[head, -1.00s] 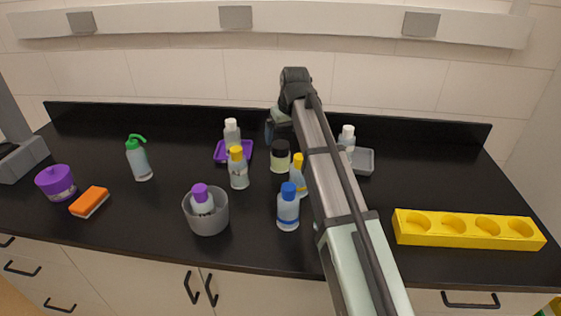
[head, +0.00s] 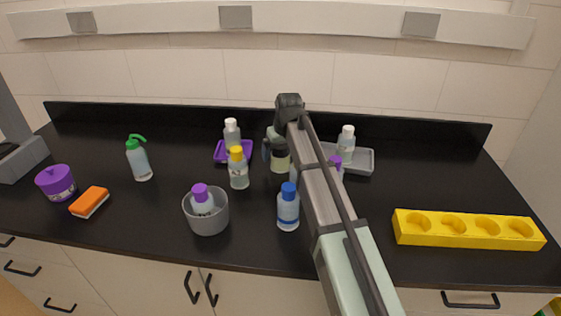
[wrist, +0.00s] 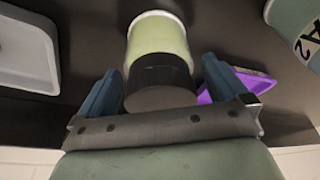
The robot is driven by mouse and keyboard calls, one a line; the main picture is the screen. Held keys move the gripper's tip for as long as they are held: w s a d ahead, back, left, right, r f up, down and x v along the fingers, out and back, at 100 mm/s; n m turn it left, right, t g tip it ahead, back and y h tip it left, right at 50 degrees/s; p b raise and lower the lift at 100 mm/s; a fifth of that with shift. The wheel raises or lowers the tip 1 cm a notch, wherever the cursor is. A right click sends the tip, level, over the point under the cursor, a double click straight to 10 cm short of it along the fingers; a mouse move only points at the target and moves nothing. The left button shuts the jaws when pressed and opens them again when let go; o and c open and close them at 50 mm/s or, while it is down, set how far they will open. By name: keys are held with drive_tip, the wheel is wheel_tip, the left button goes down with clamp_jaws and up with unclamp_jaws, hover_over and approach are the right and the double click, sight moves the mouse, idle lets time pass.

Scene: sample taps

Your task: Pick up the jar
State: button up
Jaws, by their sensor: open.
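The jar (head: 280,161) has a black lid and a pale yellow-green body. It stands upright on the black counter near the middle, and my arm partly covers its lid in the head view. In the wrist view the jar (wrist: 158,42) lies between my two blue fingers, with its lid nearest the palm. My gripper (wrist: 160,84) is open, with one finger on each side of the lid and a gap visible. In the head view my gripper (head: 271,150) is at the jar's top, largely hidden by my own wrist.
A yellow-capped bottle (head: 238,170) and purple tray (head: 220,153) are left of the jar; a blue-capped bottle (head: 288,208) is in front. A grey tray (head: 363,163) with a white-capped bottle (head: 346,140) is right. A labelled bottle (wrist: 292,22) shows close in the wrist view.

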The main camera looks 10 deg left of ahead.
drive_tip(key=shift+c, duration=0.5)
drive_tip(key=c, duration=1)
drive_tip(key=shift+c, duration=0.6)
drive_tip(key=shift+r, duration=0.15)
